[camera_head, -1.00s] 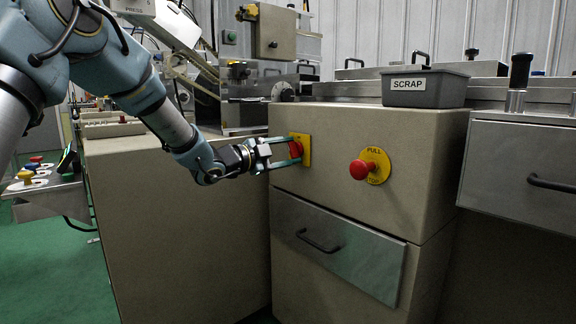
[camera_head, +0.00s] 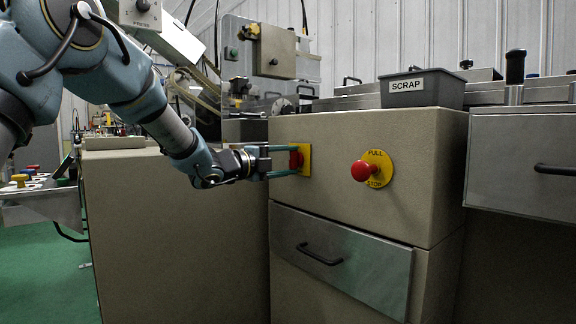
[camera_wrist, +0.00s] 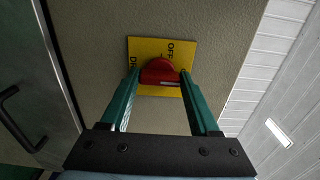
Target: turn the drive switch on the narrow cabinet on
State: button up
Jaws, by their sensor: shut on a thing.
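The drive switch is a red knob (camera_head: 296,160) on a yellow plate (camera_head: 306,160), on the front of the narrow beige cabinet (camera_head: 420,190). In the wrist view the red knob (camera_wrist: 160,72) sits on the yellow plate (camera_wrist: 148,50), which shows "OFF" and part of another word. A pale mark shows on the knob's lower part. My gripper (camera_head: 292,162) reaches in from the left, its two green fingers (camera_wrist: 159,78) shut on the knob from either side. The fingers partly cover the plate's edges.
A red stop button (camera_head: 362,170) on a round yellow plate sticks out to the right of the switch. Below is a metal drawer with a black handle (camera_head: 320,254). A grey SCRAP bin (camera_head: 436,88) stands on top. A beige cabinet (camera_head: 170,230) stands left, under my arm.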

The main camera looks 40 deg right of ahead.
dwell(0.3)
jog(key=o, duration=1.4)
jog(key=shift+c, duration=0.2)
jog(key=shift+a, duration=0.1)
jog(key=a+p, duration=0.2)
jog(key=a, duration=0.8)
jog(key=shift+w+a, duration=0.3)
